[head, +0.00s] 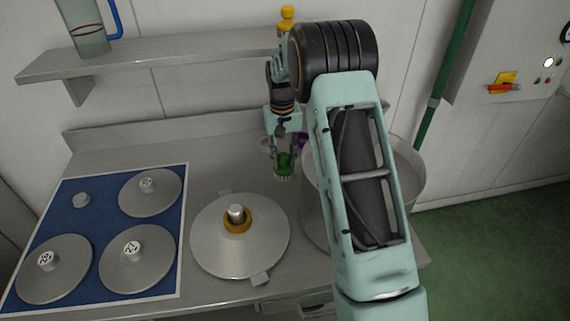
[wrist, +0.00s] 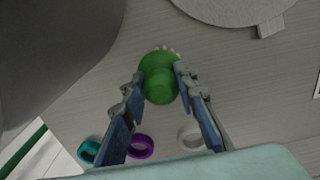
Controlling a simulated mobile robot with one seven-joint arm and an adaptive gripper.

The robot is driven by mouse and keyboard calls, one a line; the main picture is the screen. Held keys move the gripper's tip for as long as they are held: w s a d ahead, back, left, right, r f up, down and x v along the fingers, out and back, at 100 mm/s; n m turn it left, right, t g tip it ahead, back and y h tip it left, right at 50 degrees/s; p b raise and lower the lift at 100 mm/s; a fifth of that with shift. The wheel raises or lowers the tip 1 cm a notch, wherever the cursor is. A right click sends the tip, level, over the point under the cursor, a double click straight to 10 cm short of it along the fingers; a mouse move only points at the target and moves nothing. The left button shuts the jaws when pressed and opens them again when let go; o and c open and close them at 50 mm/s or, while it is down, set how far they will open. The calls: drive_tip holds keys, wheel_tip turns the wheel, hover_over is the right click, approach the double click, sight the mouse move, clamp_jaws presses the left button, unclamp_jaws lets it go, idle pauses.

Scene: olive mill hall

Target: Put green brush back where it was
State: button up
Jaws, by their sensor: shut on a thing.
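The green brush (head: 284,171) is in my gripper (head: 284,156) over the back of the steel counter, its pale bristles pointing down. In the wrist view the brush's round green body (wrist: 160,88) sits between the two fingertips of my gripper (wrist: 160,77), which are shut on it. I cannot tell whether the bristles touch the counter.
Teal (wrist: 88,151), purple (wrist: 141,146) and white (wrist: 189,133) rings lie near the counter's back. A large steel vessel (head: 408,175) stands right of the brush. A disc with a yellow-ringed hub (head: 265,245) lies in front. A blue mat (head: 85,225) carries grey discs. A shelf (head: 160,62) hangs behind.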

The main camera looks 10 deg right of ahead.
sight(285, 167)
drive_tip(key=shift+w+d+f, duration=0.3)
drive_tip(key=shift+w+f, duration=0.35)
drive_tip(key=shift+f, duration=0.25)
drive_tip(key=shift+f+p, duration=0.35)
drive_tip(key=shift+f, duration=1.15)
drive_tip(key=shift+f, duration=0.1)
drive_tip(key=shift+f, duration=0.15)
drive_tip(key=o, duration=1)
wheel_tip(285, 167, up, 12)
drive_tip(key=shift+a+r+b, duration=0.1)
drive_tip(key=shift+r+b, duration=0.15)
drive_tip(key=shift+b, duration=0.45)
drive_tip(key=shift+a, duration=0.1)
